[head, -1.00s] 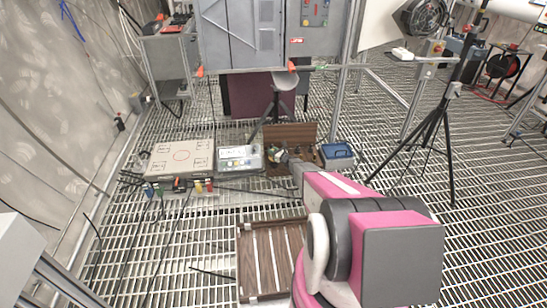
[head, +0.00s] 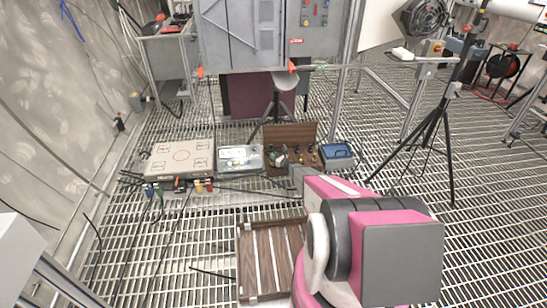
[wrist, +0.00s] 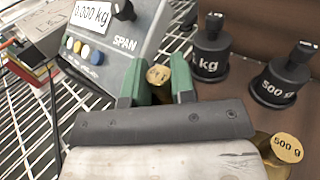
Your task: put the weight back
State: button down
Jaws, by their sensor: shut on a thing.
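My gripper (wrist: 157,82) has green fingers and is shut on a brass weight (wrist: 158,75). Only the weight's marked top shows between the fingers; its lower part is hidden. In the wrist view, a black kg weight (wrist: 211,50) and a black 500 g weight (wrist: 283,80) stand to the right in the brown weight box. A brass 500 g weight (wrist: 287,148) is at lower right, partly hidden by my gripper. In the head view, the open wooden weight box (head: 291,133) has its lid raised at the back, and my arm reaches to its front.
A grey scale unit with a SPAN knob (wrist: 110,30) reads 0.000 kg, close to the left of my gripper. A blue box (head: 338,152) stands right of the weight box. A slatted wooden tray (head: 272,258) lies nearer me.

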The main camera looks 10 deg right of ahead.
jog(key=c, duration=1)
grip_release()
jog(key=shift+o, duration=0.2)
